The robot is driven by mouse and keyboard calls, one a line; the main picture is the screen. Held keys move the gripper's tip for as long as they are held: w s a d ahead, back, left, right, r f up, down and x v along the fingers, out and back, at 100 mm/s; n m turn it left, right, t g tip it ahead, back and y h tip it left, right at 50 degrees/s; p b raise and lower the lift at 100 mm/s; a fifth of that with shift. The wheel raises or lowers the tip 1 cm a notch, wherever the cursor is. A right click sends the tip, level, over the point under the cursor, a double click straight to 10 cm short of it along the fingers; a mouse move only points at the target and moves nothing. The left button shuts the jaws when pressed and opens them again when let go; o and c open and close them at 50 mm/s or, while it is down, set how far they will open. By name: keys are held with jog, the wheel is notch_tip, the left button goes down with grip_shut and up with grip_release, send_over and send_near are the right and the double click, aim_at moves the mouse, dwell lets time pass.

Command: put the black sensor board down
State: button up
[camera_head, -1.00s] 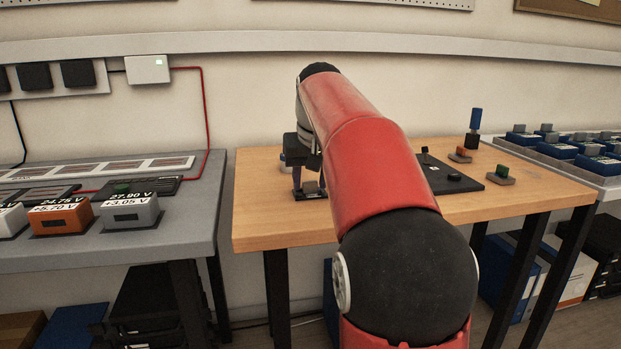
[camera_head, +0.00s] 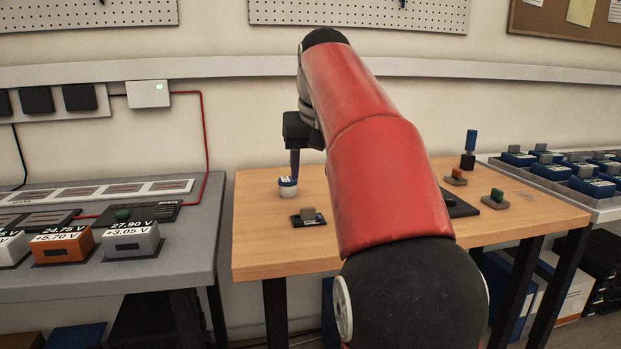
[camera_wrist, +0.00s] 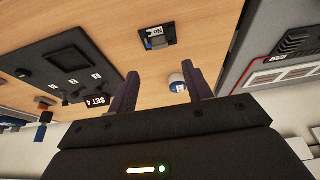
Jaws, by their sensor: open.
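The black sensor board (camera_head: 309,222), a small dark plate with a grey block on it, lies flat on the left part of the wooden table. It also shows in the wrist view (camera_wrist: 157,36), near the top middle, with a white label. My gripper (camera_head: 294,173) is raised above the table, behind and left of the board, apart from it. In the wrist view my gripper (camera_wrist: 162,82) has its two purple-grey fingers spread, with nothing held between them. My arm hides part of the table in the head view.
A black panel (camera_head: 459,206) and small coloured parts are at right. The grey bench (camera_head: 190,262) at left holds meters. Table around the board is mostly clear.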

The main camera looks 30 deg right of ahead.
jog(key=shift+s+a+r, duration=0.1)
jog(key=shift+s+r, duration=0.15)
jog(key=shift+r, duration=0.45)
jog(key=s+a+f+n, duration=0.1)
jog(key=s+a+f, duration=0.4)
jog(key=s+f, duration=0.2)
jog(key=s+a+f+n, duration=0.1)
jog(key=s+a+f, duration=0.4)
jog(key=f, duration=0.5)
jog(key=s+a+f+n+t+y, duration=0.1)
jog(key=s+a+f, duration=0.4)
jog(key=s+f, duration=0.4)
jog(key=shift+s, duration=0.3)
jog(key=shift+r+p, duration=1.1)
jog(key=shift+p, duration=0.05)
